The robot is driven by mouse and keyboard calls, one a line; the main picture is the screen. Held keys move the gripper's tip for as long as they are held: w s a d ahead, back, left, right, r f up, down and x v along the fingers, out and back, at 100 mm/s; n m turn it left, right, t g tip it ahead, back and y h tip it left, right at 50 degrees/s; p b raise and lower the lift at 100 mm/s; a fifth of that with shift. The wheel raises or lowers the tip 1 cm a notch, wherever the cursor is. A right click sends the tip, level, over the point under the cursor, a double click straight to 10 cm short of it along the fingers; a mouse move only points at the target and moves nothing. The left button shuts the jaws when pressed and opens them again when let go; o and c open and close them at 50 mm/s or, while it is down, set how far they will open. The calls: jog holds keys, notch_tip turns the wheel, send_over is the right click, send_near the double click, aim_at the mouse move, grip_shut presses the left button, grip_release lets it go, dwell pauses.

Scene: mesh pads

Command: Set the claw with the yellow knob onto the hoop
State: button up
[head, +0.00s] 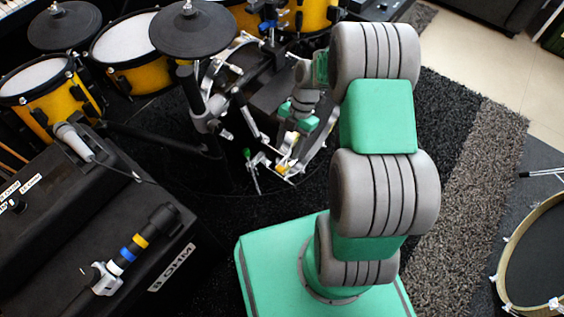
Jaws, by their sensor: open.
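A small silver piece with a yellow knob (283,169), which looks like the claw, is low beside the bass drum, just below my gripper (287,155). My gripper points down at the end of my folded arm, and its jaws are open. The bass drum's hoop (322,150) shows as a pale curved edge right of the claw, partly hidden by my arm. I cannot tell whether the claw touches the hoop.
A silver piece with a green knob (247,154) stands just left. Stands and pedal parts crowd the area. Yellow drums (128,50) and black pads (192,30) stand at upper left. A black case (150,250) carries a microphone (74,141). Dark carpet (220,215) is open in front.

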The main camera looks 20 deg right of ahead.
aim_at(282, 168)
jog(key=b+x, duration=0.2)
jog(key=x, duration=0.5)
jog(key=shift+s+a+f+b, duration=0.1)
jog(key=shift+a+f+b, duration=0.05)
jog(key=shift+f+b, duration=0.15)
jog(key=c, duration=0.8)
jog(key=shift+s, duration=0.1)
grip_shut()
